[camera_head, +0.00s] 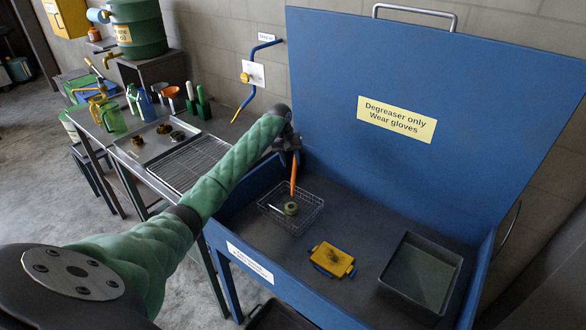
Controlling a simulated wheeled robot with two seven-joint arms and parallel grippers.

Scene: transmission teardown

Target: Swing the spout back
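A slim orange spout (293,178) points down over the wire basket in the blue wash basin. My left gripper (289,150) is at the spout's upper end, with its dark fingers close around or against it. The arm hides part of this spot, and I cannot tell whether the fingers are shut on the spout. A ring-shaped part (291,208) lies in the wire basket (314,212) below the spout. My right gripper is not in view.
The basin's blue lid (470,85) stands open behind. A bench with a drying rack (194,163) and bottles stands left. A blue pipe (250,60) is on the wall.

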